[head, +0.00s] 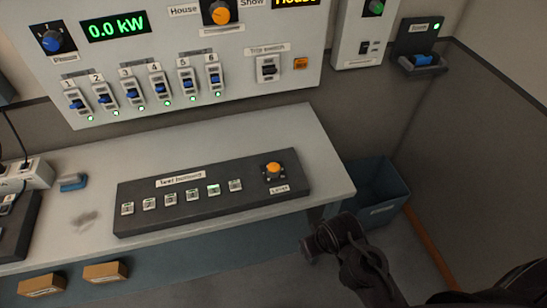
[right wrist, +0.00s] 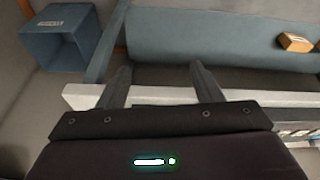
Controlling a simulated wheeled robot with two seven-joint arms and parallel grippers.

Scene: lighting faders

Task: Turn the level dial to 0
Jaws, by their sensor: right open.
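The level dial (head: 273,168) is an orange knob on the right end of the dark control box on the table, above a small label. Which number it points to is too small to read. My right gripper (head: 309,249) is at the lower right in the head view, beyond the table's right front corner and apart from the dial. In the right wrist view its two fingers (right wrist: 158,82) are spread apart with nothing between them, facing the table edge and the blue front below. The dial is not visible in the right wrist view. My left gripper is not in view.
The dark control box (head: 215,207) also carries a row of several small buttons. A wall panel (head: 240,75) with faders, a display and another orange knob is behind. A blue bin (head: 378,188) stands right of the table.

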